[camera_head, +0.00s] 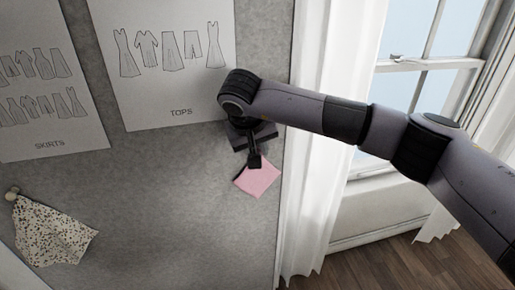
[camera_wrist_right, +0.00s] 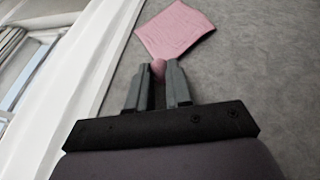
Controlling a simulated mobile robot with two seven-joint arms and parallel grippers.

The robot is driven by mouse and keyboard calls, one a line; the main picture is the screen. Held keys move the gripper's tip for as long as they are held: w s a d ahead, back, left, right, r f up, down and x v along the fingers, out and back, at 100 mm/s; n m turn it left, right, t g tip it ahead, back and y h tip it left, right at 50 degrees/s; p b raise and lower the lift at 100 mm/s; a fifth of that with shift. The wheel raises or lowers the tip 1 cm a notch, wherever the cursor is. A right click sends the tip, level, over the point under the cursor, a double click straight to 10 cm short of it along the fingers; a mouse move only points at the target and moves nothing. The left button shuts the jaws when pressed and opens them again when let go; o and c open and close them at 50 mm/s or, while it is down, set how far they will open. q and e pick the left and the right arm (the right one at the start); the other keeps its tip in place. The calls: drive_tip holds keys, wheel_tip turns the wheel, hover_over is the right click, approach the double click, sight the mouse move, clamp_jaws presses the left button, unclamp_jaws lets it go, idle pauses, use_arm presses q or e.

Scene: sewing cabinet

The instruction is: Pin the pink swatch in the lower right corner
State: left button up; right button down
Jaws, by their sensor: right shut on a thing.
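The pink swatch (camera_head: 259,179) is against the grey board (camera_head: 170,200), near its right edge and below the TOPS sheet. In the right wrist view the swatch (camera_wrist_right: 176,31) lies flat just beyond my fingertips. My right gripper (camera_head: 255,162) is at the swatch's upper edge in the head view. In the wrist view its fingers (camera_wrist_right: 158,72) are shut on a small round pinkish pin head (camera_wrist_right: 158,67) at the swatch's corner. The pin's shaft is hidden, and I cannot tell how deep it sits. My left gripper is not in view.
A speckled swatch (camera_head: 52,232) hangs from a round pin (camera_head: 12,194) at the lower left. The TOPS sheet (camera_head: 180,85) and SKIRTS sheet (camera_head: 45,120) are above. A white curtain (camera_head: 322,130) and window stand right of the board. Bare board lies between the swatches.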

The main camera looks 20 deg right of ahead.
drive_tip(key=shift+w, duration=0.1)
drive_tip(key=c, duration=1)
unclamp_jaws()
drive_tip(key=shift+o, duration=0.2)
